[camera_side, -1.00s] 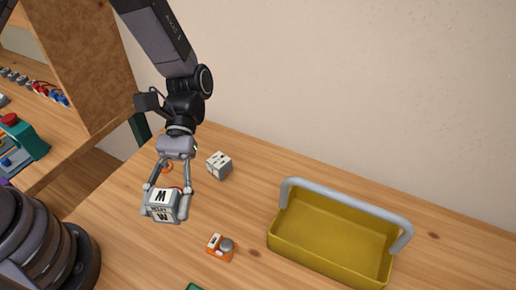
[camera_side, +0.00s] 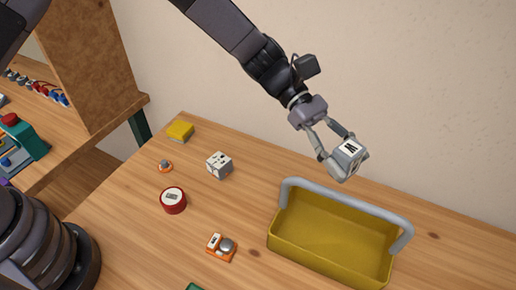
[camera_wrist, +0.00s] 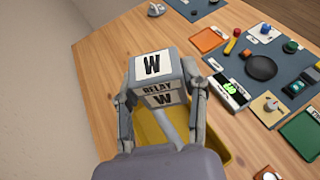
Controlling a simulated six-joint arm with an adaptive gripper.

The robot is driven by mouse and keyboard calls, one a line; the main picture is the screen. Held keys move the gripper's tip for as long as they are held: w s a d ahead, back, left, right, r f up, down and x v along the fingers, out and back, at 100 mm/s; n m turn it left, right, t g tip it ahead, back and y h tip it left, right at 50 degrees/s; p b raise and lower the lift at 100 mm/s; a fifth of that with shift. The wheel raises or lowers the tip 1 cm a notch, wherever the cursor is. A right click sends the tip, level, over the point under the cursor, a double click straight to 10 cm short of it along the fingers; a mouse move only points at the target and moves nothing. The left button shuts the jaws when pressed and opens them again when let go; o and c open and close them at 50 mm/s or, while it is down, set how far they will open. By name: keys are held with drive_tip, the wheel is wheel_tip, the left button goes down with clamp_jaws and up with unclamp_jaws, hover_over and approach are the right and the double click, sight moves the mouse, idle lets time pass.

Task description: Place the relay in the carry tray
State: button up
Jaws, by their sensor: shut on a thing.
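The relay (camera_side: 348,156) is a grey-white block with a bold W label; the word RELAY reads on it in the wrist view (camera_wrist: 154,76). My gripper (camera_side: 340,158) is shut on the relay and holds it in the air, tilted, near the back rim of the carry tray in the side view. The carry tray (camera_side: 325,262) is a yellow open box with a grey handle (camera_side: 345,200) across its top, and it looks empty. In the wrist view the tray (camera_wrist: 205,140) shows partly behind my gripper, which hides much of it.
On the wooden table (camera_side: 130,215) lie a white-grey cube (camera_side: 219,165), a red round part (camera_side: 173,200), an orange part (camera_side: 221,247) and a yellow block (camera_side: 180,131). The wrist view shows a dark mat (camera_wrist: 255,90) with several parts. A wall stands behind.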

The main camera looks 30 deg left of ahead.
hover_over(349, 198)
wheel_tip(349, 198, down, 4)
drive_tip(key=shift+d+f, duration=0.1)
drive_tip(key=shift+f, duration=1.5)
drive_tip(key=o, duration=1.2)
drive_tip(key=shift+f, duration=0.15)
